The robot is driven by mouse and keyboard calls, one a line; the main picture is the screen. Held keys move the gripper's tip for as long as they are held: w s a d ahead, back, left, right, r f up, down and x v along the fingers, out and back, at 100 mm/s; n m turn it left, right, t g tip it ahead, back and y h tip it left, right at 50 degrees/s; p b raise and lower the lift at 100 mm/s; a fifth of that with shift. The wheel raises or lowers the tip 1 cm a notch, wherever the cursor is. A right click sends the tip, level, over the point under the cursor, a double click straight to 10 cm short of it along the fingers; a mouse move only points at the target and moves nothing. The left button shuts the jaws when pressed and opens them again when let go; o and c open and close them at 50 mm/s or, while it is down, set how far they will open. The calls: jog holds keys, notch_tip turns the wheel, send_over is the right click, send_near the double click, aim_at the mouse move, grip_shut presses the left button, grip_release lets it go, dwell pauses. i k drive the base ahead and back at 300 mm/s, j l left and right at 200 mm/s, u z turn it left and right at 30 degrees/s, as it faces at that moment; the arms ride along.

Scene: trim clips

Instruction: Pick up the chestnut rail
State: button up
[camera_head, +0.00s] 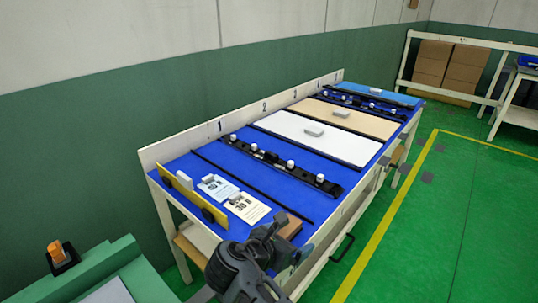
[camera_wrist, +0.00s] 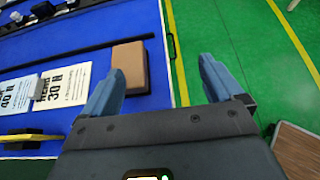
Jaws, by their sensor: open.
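A brown block (camera_head: 291,227) with a darker side lies on the blue tabletop at the near right corner. It is the only chestnut-coloured thing I see on the table, so I take it as the chestnut rail. In the wrist view the block (camera_wrist: 130,68) lies just left of the middle, by the table edge. My gripper (camera_wrist: 161,70) is open and empty, its blue-grey fingers wide apart. The left finger overlaps the block in the picture; I cannot tell if they touch. In the head view my gripper (camera_head: 296,240) is beside the block, partly covering it.
Two printed cards (camera_head: 246,208) with grey clips lie left of the block. A yellow bar (camera_head: 194,200) stands at the table's left end. A thin black strip (camera_head: 250,188), a black bar with white knobs (camera_head: 285,165) and a white panel (camera_head: 318,139) lie farther back. Green floor lies right.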

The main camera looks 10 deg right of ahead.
aim_at(318, 183)
jog(key=i, duration=1.3)
